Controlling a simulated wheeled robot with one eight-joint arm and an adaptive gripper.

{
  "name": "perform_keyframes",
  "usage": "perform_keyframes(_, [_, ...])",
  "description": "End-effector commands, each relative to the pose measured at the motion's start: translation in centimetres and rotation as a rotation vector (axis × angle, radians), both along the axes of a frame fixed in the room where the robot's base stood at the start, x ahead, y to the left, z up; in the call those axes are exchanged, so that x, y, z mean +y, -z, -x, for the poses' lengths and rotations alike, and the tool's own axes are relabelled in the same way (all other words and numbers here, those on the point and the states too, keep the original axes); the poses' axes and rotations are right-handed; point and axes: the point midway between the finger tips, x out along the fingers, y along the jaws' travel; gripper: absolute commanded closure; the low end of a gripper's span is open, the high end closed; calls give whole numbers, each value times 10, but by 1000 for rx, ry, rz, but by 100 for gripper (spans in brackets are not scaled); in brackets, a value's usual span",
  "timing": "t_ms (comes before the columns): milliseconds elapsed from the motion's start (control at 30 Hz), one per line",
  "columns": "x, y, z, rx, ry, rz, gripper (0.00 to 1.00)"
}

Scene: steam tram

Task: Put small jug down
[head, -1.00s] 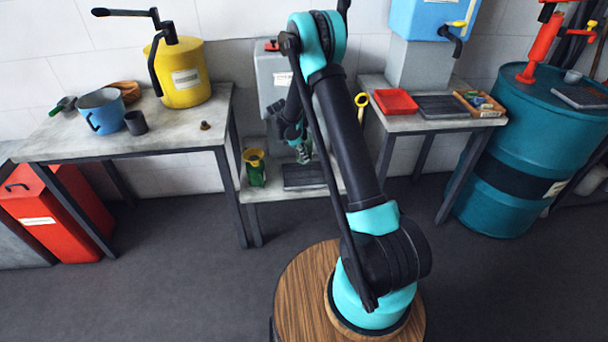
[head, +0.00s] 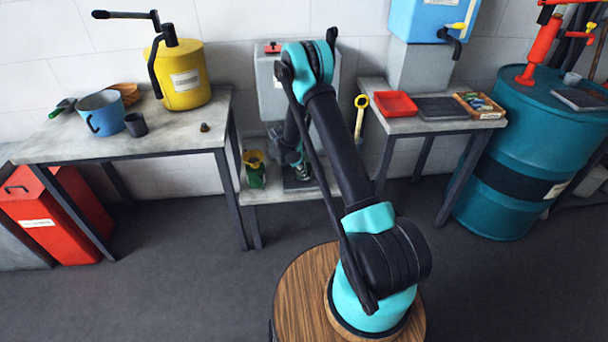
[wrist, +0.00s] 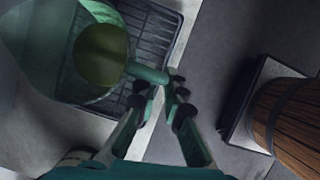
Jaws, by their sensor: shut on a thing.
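The small jug (wrist: 101,54) is green with a dark yellowish opening, at the upper left of the wrist view. Its handle (wrist: 148,73) points toward my gripper (wrist: 168,92), whose fingers are shut on the handle's end. The jug is over the black ribbed tray (wrist: 152,45). I cannot tell whether its base touches the tray. In the head view my gripper (head: 300,168) is low over the shelf, and my arm and gripper largely hide the jug.
A yellow-and-green can (head: 254,170) stands left of the tray on the low shelf (head: 262,196). A grey box (head: 268,85) rises behind. Tables flank the shelf, the left one (head: 70,142) holding a blue pot (head: 101,112). A wooden barrel-like shape (wrist: 290,120) shows at the right of the wrist view.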

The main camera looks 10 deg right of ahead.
Motion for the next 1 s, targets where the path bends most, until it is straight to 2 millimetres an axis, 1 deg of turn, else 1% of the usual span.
perform_keyframes(67, [0, 2, 0, 0, 0, 0, 100])
perform_keyframes(100, [0, 3, 0, 0, 0, 0, 90])
perform_keyframes(267, [0, 2, 0, 0, 0, 0, 70])
perform_keyframes(567, [0, 1, 0, 0, 0, 0, 70])
perform_keyframes(667, [1, -4, 0, 0, 0, 0, 70])
perform_keyframes(767, [7, -17, 1, 0, -1, 0, 70])
perform_keyframes(1000, [25, -63, 5, 1, -2, 0, 70])
